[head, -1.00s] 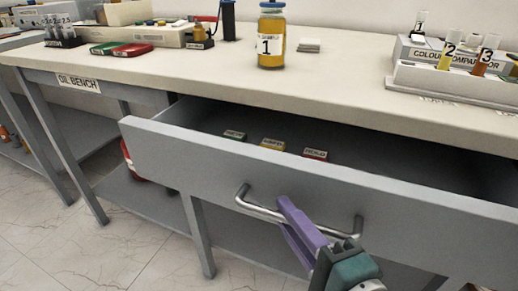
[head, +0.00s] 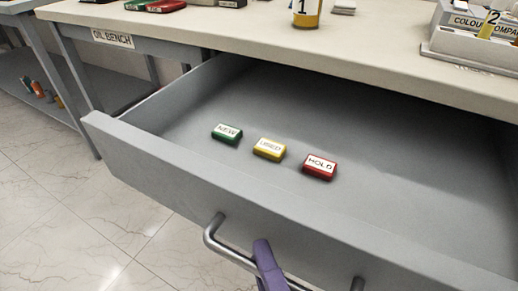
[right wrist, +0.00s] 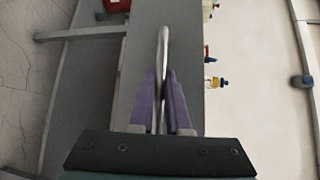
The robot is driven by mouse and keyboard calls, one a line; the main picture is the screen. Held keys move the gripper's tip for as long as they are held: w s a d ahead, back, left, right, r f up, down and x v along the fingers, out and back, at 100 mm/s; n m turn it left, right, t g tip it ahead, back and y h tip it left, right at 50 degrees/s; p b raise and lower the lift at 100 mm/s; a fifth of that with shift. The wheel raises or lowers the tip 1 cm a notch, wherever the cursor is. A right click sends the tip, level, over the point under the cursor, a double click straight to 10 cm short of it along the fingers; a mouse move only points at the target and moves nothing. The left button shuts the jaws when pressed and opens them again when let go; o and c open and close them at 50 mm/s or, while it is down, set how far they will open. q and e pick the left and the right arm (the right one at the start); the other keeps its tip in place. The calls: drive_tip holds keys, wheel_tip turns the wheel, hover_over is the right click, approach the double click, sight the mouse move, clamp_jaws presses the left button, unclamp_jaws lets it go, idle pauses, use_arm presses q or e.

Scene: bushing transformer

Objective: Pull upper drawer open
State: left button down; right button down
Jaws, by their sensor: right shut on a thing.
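The grey upper drawer (head: 240,215) under the oil bench stands well open in the head view. Its metal bar handle (head: 222,246) is on the front panel, partly cut off by the lower edge. My right gripper (head: 266,262) is at the handle, with only a purple finger showing there. In the right wrist view, the purple fingers of my right gripper (right wrist: 163,105) are shut around the handle bar (right wrist: 163,50). Inside the drawer lie a green NEW block (head: 227,134), a yellow USED block (head: 269,149) and a red HOLD block (head: 320,167). My left gripper is not in view.
The bench top (head: 250,30) carries a jar of yellow liquid (head: 306,14) and a colour comparator rack (head: 470,40) at the right. Tiled floor (head: 60,220) lies clear at the left. A second table (head: 20,75) stands at far left.

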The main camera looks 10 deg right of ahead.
drive_tip(key=c, duration=0.9)
unclamp_jaws()
drive_tip(key=v, duration=1)
drive_tip(key=shift+a, duration=0.1)
